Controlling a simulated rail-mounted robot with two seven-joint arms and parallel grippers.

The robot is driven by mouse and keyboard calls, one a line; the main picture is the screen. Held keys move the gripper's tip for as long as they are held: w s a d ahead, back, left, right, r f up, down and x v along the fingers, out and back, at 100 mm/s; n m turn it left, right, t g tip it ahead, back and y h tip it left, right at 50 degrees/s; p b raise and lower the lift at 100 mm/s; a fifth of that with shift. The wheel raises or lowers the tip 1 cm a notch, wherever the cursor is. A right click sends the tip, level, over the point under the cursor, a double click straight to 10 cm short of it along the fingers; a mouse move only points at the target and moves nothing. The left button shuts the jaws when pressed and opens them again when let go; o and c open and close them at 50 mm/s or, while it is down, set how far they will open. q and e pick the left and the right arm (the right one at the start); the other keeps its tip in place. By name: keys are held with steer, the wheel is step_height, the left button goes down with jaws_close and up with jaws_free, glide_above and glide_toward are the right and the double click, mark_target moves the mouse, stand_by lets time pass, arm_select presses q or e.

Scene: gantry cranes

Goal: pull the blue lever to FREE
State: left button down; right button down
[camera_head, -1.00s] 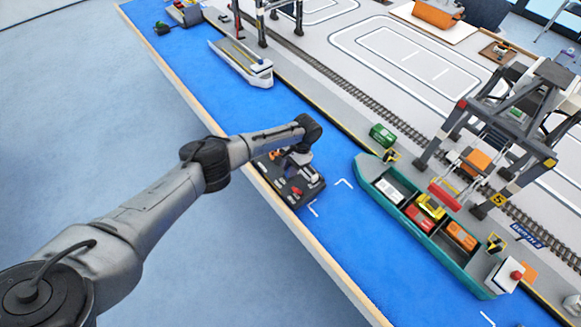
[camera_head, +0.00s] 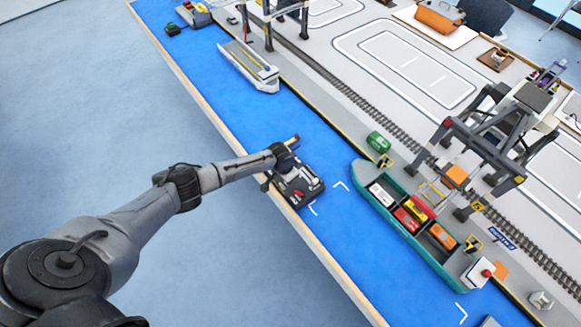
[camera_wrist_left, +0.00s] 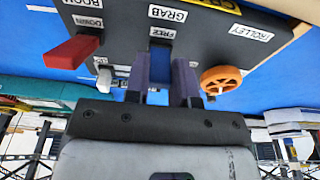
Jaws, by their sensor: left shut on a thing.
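The blue lever (camera_wrist_left: 160,68) shows in the left wrist view, rising from the dark control box (camera_wrist_left: 205,45) below the labels FREE and GRAB. My left gripper (camera_wrist_left: 160,88) is shut on this lever, one finger on each side. The lever's far end is hidden by the gripper. In the head view the control box (camera_head: 301,186) sits at the near edge of the blue water surface, and my left wrist covers part of it. The fingers cannot be made out there. My right gripper is in neither view.
A red lever (camera_wrist_left: 72,52) stands left of the blue one and an orange wheel (camera_wrist_left: 221,79) stands right, close to the finger.

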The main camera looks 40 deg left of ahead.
arm_select(q)
steer(key=shift+s+f+t+p, duration=0.1)
steer(key=shift+s+t+p, duration=0.4)
steer(key=shift+t, duration=0.7)
steer(key=shift+s+a+f+t+h, duration=0.1)
steer(key=shift+s+t+h, duration=0.1)
steer(key=shift+t, duration=0.25)
steer(key=shift+s+a+f+t+h, duration=0.1)
steer(key=shift+t+h, duration=0.1)
steer(key=shift+t, duration=0.25)
steer(key=c, duration=1)
jaws_free()
steer(key=shift+f, duration=0.1)
steer(key=shift+o, duration=0.2)
steer(key=shift+s, duration=0.1)
steer(key=shift+s+r, duration=0.15)
steer(key=shift+r, duration=0.25)
steer(key=p+v, duration=0.2)
steer(key=v, duration=1.1)
steer(key=shift+s+p, duration=0.15)
steer(key=shift+p, duration=0.15)
steer(key=shift+f, duration=0.15)
